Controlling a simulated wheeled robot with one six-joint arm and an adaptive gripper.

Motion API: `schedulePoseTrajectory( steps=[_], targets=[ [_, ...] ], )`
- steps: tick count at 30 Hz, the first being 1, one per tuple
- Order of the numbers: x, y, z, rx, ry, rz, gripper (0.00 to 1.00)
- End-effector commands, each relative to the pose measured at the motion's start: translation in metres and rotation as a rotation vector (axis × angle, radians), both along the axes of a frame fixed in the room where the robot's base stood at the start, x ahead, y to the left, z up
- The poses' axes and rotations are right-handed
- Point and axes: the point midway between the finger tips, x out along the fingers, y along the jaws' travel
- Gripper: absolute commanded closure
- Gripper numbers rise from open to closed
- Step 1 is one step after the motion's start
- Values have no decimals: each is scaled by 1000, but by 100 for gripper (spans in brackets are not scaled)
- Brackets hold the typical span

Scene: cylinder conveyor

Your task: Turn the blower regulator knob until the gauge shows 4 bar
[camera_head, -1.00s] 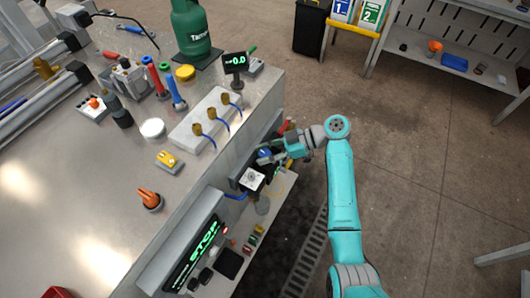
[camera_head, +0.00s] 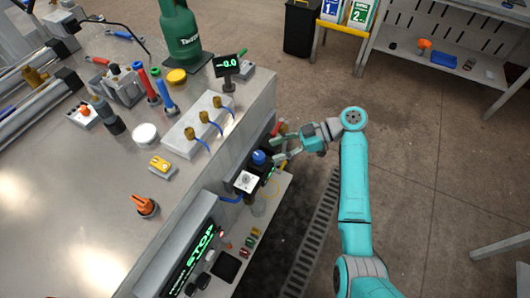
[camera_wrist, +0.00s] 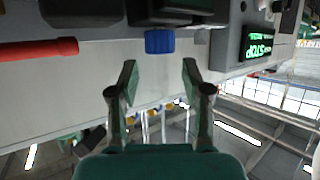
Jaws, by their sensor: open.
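The blue regulator knob (camera_head: 259,157) sits on a dark unit on the side of the metal bench. It also shows in the wrist view (camera_wrist: 159,41), at the top middle. My gripper (camera_head: 284,148) is open and empty, just right of the knob in the head view. In the wrist view my two fingers (camera_wrist: 158,70) are spread on either side of the knob's line, with their tips short of it and not touching. A white square face (camera_head: 246,181) is beside the knob. I cannot make out a gauge needle or pressure reading.
A panel reading STOP (camera_head: 200,246) and a low shelf with small coloured parts lie below the knob. A red bar (camera_wrist: 38,49) is at the left in the wrist view. The bench top (camera_head: 90,200) holds several tools. Open floor (camera_head: 430,150) lies to the right.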

Motion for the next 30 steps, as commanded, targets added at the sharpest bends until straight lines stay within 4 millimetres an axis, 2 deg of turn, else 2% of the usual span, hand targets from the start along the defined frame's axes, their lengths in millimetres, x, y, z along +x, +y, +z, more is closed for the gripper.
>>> schedulePoseTrajectory(
  steps=[3,10,30],
  targets=[
    [2,-21,9,0,-1,-3,51],
    [3,-44,18,0,0,-1,51],
    [2,-48,18,0,3,-3,51]
  ],
)
